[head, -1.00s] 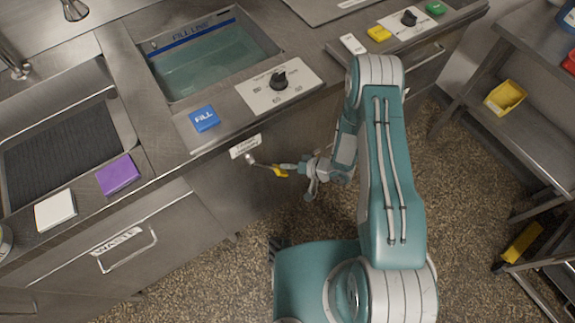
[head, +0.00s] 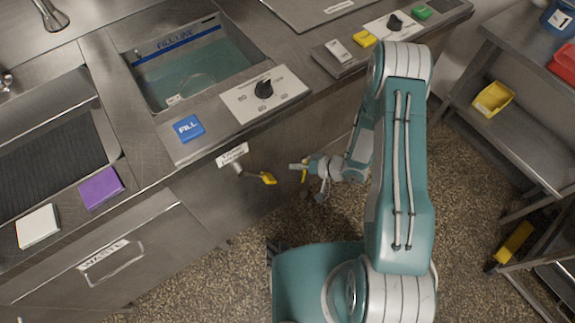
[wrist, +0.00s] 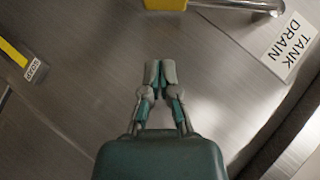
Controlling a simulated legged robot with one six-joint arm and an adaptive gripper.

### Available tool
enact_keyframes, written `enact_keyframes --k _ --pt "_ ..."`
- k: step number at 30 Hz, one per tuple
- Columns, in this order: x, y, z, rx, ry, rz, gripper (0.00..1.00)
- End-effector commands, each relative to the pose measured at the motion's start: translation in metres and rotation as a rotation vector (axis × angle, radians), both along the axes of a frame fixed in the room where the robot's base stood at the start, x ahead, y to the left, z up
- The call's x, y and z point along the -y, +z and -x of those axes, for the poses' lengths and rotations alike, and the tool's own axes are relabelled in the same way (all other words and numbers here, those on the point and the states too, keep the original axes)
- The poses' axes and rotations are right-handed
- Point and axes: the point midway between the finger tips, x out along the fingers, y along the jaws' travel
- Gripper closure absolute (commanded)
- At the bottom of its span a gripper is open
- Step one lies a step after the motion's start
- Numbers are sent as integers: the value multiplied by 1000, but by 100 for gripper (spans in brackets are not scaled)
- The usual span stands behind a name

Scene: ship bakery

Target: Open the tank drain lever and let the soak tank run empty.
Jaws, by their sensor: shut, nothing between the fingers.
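The tank drain lever, a metal rod with a yellow handle (head: 267,178), sticks out from the counter front below the white drain label (head: 232,154). In the wrist view the yellow handle (wrist: 165,4) and its rod show at the top edge, near the label reading TANK DRAIN (wrist: 291,45). My gripper (head: 294,166) is shut and empty, just right of the handle with a gap between. In the wrist view my gripper (wrist: 160,68) points toward the handle without touching it. The soak tank (head: 125,62) holds greenish water (head: 215,70) below the FILL LINE mark; a pale curved outline shows in it.
A blue FILL button (head: 188,128) and a dial panel (head: 264,90) are on the counter by the tank. A WASTE drawer (head: 150,245) is at lower left. A metal rack (head: 530,125) with a yellow bin (head: 493,98) stands at right. Speckled floor lies between.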

Motion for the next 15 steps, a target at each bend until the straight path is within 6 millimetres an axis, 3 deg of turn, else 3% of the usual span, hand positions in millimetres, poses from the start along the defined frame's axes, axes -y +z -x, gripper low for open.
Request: enact_keyframes --k 6,15 --pt "35 15 7 3 -7 -4 100" --pt "37 18 10 2 -2 1 100"
